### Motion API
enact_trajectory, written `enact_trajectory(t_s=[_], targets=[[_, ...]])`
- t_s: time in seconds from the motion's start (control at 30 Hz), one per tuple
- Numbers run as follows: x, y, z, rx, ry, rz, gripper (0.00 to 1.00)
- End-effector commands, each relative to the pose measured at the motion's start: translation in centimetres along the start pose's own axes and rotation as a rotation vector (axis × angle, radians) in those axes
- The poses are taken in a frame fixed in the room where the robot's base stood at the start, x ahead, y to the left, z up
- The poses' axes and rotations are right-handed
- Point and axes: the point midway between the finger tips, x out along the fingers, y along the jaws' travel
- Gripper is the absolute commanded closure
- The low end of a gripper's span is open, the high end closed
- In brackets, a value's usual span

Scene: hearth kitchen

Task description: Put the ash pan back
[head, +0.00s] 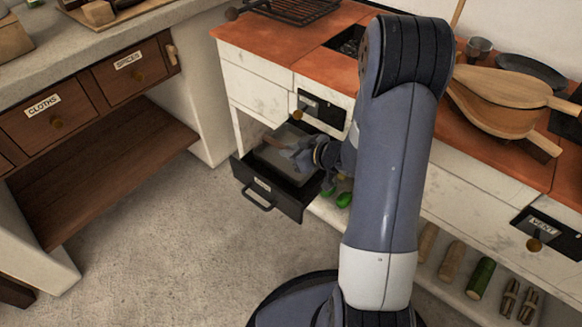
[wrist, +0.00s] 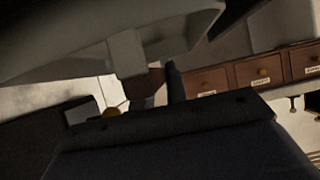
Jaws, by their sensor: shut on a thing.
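The ash pan, a grey metal tray (head: 277,164), is at the open black drawer (head: 286,202) low in the white stove front. From the head view I cannot tell whether it rests on the drawer's floor or is held just above it. My gripper (head: 275,148) is over the pan, shut on its brown handle (head: 263,143). In the wrist view the handle (wrist: 155,85) shows between the fingers (wrist: 150,72). My arm hides the right side of the drawer and part of the stove front.
Green objects (head: 344,199) lie right of the drawer, with logs and bottles (head: 480,278) on the low shelf. A counter with labelled drawers (head: 57,110) stands left. The floor (head: 165,235) before the drawer is clear. Bellows (head: 510,100) lie on the stove top.

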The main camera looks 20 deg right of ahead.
Motion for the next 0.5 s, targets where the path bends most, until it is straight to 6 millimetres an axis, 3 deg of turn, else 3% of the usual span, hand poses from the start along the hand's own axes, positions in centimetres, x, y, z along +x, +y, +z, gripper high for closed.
enact_trajectory(t_s=[0.27, 0.5], targets=[[0.6, 0.0, 1.0, -0.002, 0.002, 0.000, 1.00], [1.7, 0.0, 3.2, -0.003, 0.002, 0.000, 1.00]])
